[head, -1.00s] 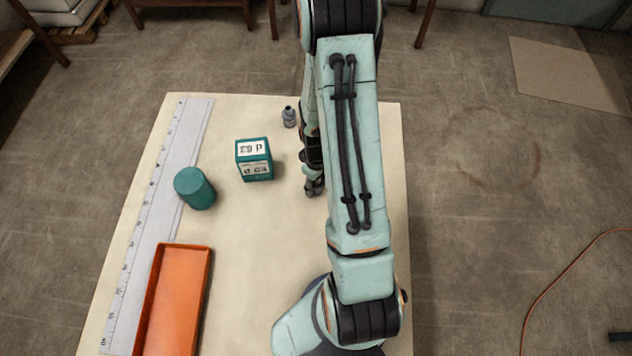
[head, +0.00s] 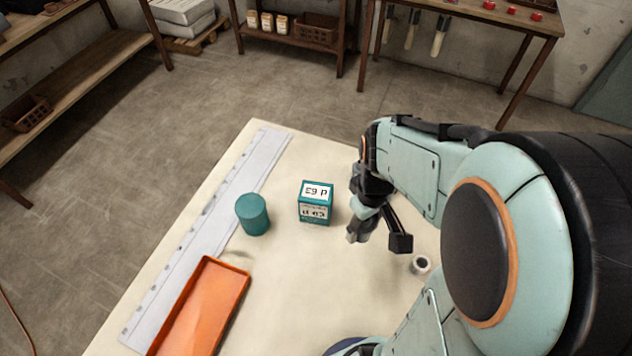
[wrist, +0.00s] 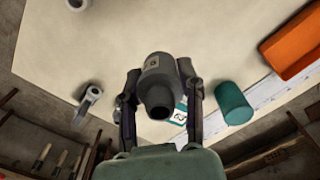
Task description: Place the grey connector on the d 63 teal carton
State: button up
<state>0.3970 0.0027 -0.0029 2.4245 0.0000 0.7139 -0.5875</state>
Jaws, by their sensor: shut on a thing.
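My gripper (wrist: 160,112) is shut on the grey connector (wrist: 158,80), a stepped tube with a dark open end facing the wrist camera. In the head view, my gripper (head: 364,215) holds the connector (head: 356,233) to the right of the carton and apart from it. The d 63 teal carton (head: 315,208) stands on the table with white labels on its top and near side. In the wrist view, the carton (wrist: 181,115) is mostly hidden behind the connector and a finger.
A teal cylinder (head: 252,214) stands left of the carton. An orange tray (head: 243,292) and a long ruler (head: 205,225) lie at the left. A pale ring (head: 421,264) stands at the right. A grey fitting (wrist: 88,105) lies near the table's edge. The carton's top is clear.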

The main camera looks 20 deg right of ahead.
jog(key=w+a+r+n, duration=0.1)
jog(key=a+r+n, duration=0.15)
jog(key=r, duration=0.25)
send_over(316, 191)
jog(key=s, duration=0.1)
notch_tip(316, 191, down, 8)
jog(key=shift+a+r, duration=0.1)
jog(key=shift+w+f, duration=0.4)
jog(key=shift+f, duration=0.05)
jog(key=shift+w+f, duration=0.1)
jog(key=shift+f, duration=1.5)
jog(key=shift+f, duration=0.15)
jog(key=o, duration=1.1)
